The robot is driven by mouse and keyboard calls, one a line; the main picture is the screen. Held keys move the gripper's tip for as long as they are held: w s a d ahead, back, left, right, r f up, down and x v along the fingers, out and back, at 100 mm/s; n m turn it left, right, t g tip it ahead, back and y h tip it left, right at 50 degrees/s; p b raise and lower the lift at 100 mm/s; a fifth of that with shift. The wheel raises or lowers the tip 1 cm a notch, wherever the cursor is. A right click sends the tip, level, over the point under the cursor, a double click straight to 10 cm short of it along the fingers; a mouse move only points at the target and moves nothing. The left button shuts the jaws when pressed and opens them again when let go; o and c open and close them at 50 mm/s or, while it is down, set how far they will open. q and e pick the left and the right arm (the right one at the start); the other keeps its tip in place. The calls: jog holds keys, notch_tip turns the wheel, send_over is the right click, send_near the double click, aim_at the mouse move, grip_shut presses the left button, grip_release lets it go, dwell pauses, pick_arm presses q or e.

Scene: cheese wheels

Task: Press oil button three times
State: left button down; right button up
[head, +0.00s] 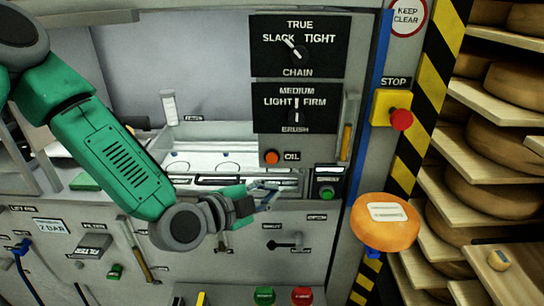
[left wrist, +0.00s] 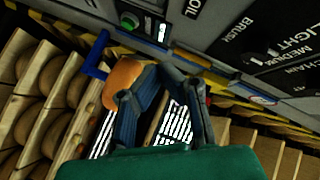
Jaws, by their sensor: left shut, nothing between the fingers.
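The oil button (head: 271,157) is a small round orange-red button on the grey panel, just left of the label "OIL". My left gripper (head: 270,195) is below the button in the head view, apart from it in the picture, with its fingers shut and empty. In the left wrist view its fingers (left wrist: 158,95) point toward the panel. The "OIL" label (left wrist: 195,8) shows at the top edge there, but I cannot make out the button. How far the fingertips are from the panel is hard to tell. My right gripper is not in view.
Right of the oil button is a lit green button (head: 326,192). Above are the chain dial (head: 297,50) and brush dial (head: 296,117). A red stop button (head: 401,119) and an orange cheese wheel (head: 384,224) stand out at the right, before shelves of cheese (head: 497,140).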

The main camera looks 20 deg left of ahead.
pick_arm(q)
jog(key=b, duration=0.1)
send_near(285, 159)
jog(key=shift+w+d+f, duration=0.35)
jog(key=shift+w+d, duration=0.3)
jog(key=shift+w+d+f, duration=0.35)
jog(key=shift+w+d, duration=0.3)
dwell(0.8)
jog(key=shift+w+a+r, duration=0.1)
jog(key=shift+w, duration=0.25)
jog(key=shift+w+a+b, duration=0.1)
jog(key=shift+w+b, duration=0.25)
jog(key=shift+w, duration=0.05)
dwell(0.5)
dwell(0.4)
jog(key=shift+s+d, duration=0.25)
jog(key=shift+s, duration=0.6)
